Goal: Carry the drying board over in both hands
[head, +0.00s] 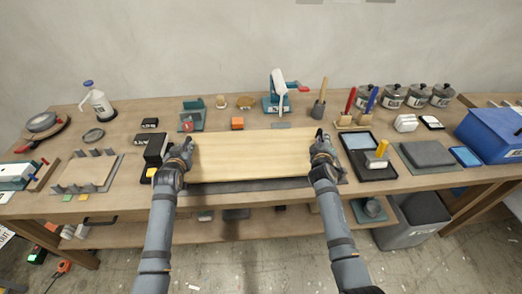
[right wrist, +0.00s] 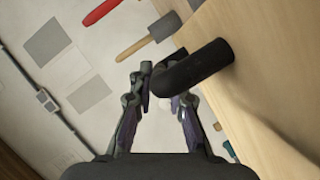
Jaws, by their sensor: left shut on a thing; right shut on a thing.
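The drying board (head: 252,156) is a long, pale wooden board spanning the middle of the bench between my two grippers. My left gripper (head: 184,156) is shut at its left end; the fingers' hold is small and partly hidden there. My right gripper (head: 321,148) is shut at its right end. In the right wrist view the right gripper (right wrist: 158,88) has its fingers around a black bent handle (right wrist: 195,66), which joins the board's face (right wrist: 270,70). I cannot tell how far the board is above the bench.
The bench (head: 140,110) is crowded. A dark flat strip (head: 250,184) shows below the board's front edge. An orange block (head: 237,123) and a teal press (head: 278,98) stand behind it. A black tray (head: 369,158) is close right, a pegged rack (head: 88,171) farther left.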

